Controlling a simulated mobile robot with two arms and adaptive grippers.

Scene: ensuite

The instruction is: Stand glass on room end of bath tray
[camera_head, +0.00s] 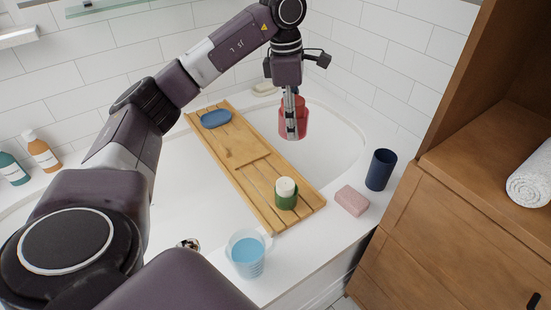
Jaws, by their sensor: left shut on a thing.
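A red cup-shaped glass (303,119) is in the grasp of my left gripper (291,122), which is shut on its wall. The glass looks upright and appears to be above the tub, to the right of the tray's far half; its exact height is hard to tell. The wooden bath tray (241,181) lies across the white bath (185,195). A green jar with a white top (286,195) stands on the tray's near end, and a blue oval dish (215,119) sits on its far end. My right gripper is out of view.
A pink soap block (352,200), a dark blue tumbler (381,170) and a measuring jug of blue liquid (247,254) stand on the near bath rim. A wooden cabinet (450,210) with a rolled white towel (531,178) is at right. Bottles (41,151) stand at left.

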